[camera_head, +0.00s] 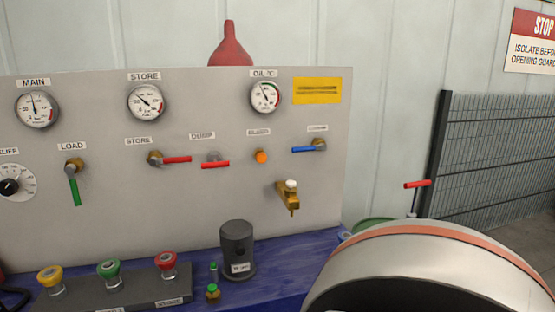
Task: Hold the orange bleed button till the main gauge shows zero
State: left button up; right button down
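The orange bleed button (261,157) is a small round knob on the grey panel (225,190), right of centre, under a small label that is hard to read. The main gauge (36,109) is a white round dial at the panel's upper left, under the MAIN label. Its needle appears to point nearly straight up; the numbers are too small to read. Nothing touches the button.
Near the button are a red-handled dump valve (215,163), a blue-handled valve (307,149) and a brass tap (288,196). A dark cylinder (238,250) and a box with yellow, green and red buttons (120,286) stand below on the blue surface.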

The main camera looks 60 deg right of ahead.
aim_at(261, 158)
jog(key=k+l, duration=0.2)
jog(key=l, duration=0.25)
jog(key=k+l, duration=0.15)
jog(key=l, duration=0.25)
jog(key=k+l, duration=0.2)
jog(key=l, duration=0.25)
jog(key=k+l+u, duration=0.1)
jog(key=l, duration=0.3)
jog(key=k+l, duration=0.25)
jog(key=l, duration=0.2)
jog(key=k+l, duration=0.2)
jog(key=l, duration=0.2)
jog(key=k+l, duration=0.2)
jog(key=l, duration=0.25)
jog(key=u, duration=0.05)
